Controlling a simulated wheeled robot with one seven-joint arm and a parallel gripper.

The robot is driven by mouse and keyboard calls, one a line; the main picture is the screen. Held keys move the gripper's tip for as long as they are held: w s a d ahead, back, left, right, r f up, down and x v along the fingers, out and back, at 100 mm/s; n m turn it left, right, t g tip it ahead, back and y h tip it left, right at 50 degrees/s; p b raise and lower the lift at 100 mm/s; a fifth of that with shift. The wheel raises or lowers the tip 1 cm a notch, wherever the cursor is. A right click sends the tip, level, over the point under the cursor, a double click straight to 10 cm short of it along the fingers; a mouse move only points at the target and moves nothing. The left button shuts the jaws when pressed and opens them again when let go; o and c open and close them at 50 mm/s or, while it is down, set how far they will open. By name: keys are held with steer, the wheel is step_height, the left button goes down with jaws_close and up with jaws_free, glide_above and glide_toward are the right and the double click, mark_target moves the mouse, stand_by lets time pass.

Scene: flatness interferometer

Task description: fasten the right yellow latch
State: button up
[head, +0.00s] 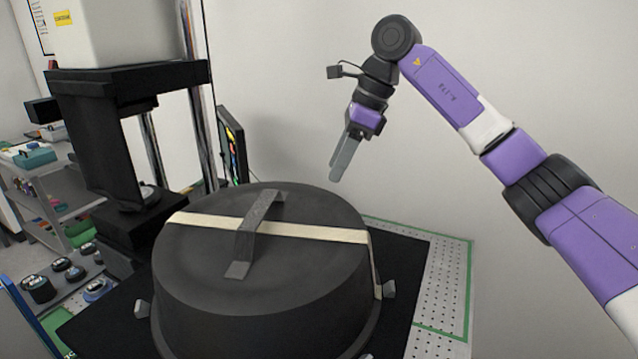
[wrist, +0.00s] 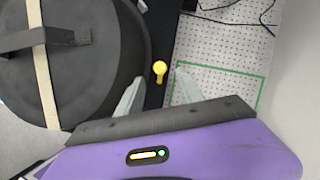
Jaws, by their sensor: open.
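The yellow latch (wrist: 160,72) shows in the wrist view as a small knob with a short stem on the black base, just beside the round dark cover (wrist: 95,85). I see no yellow latch in the head view. The cover (head: 250,275) has a grey handle and a pale strap across its top. My gripper (head: 338,176) is open and empty, pointing down above the far right side of the cover. In the wrist view the latch lies between the two fingertips of my gripper (wrist: 156,84), apparently below them.
A perforated plate with a green border (head: 445,290) lies right of the cover. Grey clips (head: 388,289) stand at the cover's lower rim. A black instrument stand (head: 125,150) rises at the left. Open air surrounds my gripper, with a plain wall behind.

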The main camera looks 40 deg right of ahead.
steer(key=shift+p+x, duration=0.9)
steer(key=shift+x, duration=2.3)
jaws_close()
